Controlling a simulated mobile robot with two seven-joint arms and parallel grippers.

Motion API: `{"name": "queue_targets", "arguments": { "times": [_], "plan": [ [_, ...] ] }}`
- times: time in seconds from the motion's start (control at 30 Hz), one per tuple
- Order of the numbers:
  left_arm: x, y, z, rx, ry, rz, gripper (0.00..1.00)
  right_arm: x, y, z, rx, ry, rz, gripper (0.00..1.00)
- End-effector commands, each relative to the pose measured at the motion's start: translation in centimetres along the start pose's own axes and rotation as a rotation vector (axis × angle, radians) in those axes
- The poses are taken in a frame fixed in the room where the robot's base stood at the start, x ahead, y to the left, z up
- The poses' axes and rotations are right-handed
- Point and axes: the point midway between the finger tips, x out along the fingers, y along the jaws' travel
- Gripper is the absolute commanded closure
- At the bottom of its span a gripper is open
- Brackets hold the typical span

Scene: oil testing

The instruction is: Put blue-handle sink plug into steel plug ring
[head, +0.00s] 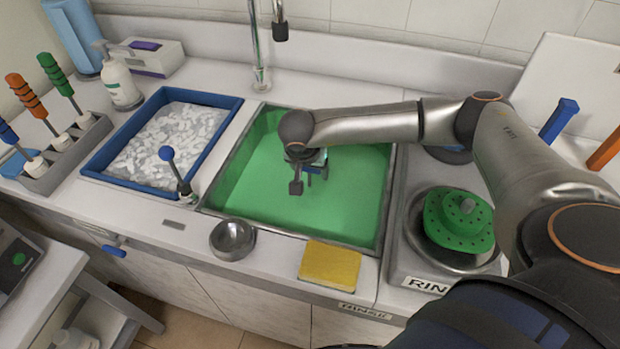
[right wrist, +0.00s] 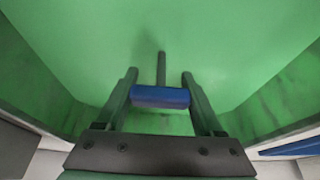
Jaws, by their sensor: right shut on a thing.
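My right gripper (head: 311,172) reaches down over the green sink (head: 345,195) in the head view. In the right wrist view, the right gripper (right wrist: 160,92) is shut on a blue handle (right wrist: 160,97), held crosswise between the fingers. A thin dark rod (right wrist: 161,66) shows just beyond it; I cannot tell if it belongs to the plug. The plug's lower part is hidden. A round steel cup-like piece (head: 232,238) sits on the counter's front edge, left of the gripper; I cannot tell whether it is the steel plug ring. My left gripper is not in view.
A yellow sponge (head: 329,265) lies at the sink's front edge. A blue-knobbed lever (head: 174,168) stands left of the sink, by a blue tray (head: 106,180) of pale pieces. A green perforated disc (head: 459,221) sits in a round basin at right. A faucet (head: 258,55) rises behind.

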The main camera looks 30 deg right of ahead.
Motion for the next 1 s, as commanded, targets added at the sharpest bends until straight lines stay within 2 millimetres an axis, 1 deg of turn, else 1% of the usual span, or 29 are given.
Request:
{"name": "queue_targets", "arguments": {
  "times": [0.17,0.3,0.4,0.5,0.67,0.77,0.87,0.97,1.0],
  "plan": [
    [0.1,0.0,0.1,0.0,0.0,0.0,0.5,-2.5,-0.1,-1.1,0.001,0.004,-0.006,1.0],
    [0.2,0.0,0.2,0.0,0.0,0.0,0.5,-5.2,-0.1,-2.2,0.002,0.004,-0.006,1.0],
    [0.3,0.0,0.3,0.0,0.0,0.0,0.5,-6.9,-0.1,-2.9,0.001,0.003,-0.005,1.0],
    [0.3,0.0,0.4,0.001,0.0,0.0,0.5,-8.1,-0.1,-3.4,0.0,0.002,-0.004,1.0],
    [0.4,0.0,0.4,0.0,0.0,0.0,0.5,-9.2,-0.2,-3.6,-0.005,0.001,-0.005,1.0],
    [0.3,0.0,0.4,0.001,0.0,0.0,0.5,-10.2,-1.0,-2.9,-0.037,0.0,-0.019,1.0],
    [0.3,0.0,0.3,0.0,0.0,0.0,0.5,-12.5,-2.7,-1.3,-0.113,0.001,-0.054,1.0],
    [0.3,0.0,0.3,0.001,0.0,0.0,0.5,-16.1,-4.7,1.3,-0.235,0.003,-0.106,1.0],
    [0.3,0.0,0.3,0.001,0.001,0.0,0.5,-17.8,-5.4,2.5,-0.294,0.004,-0.131,1.0]
  ]
}}
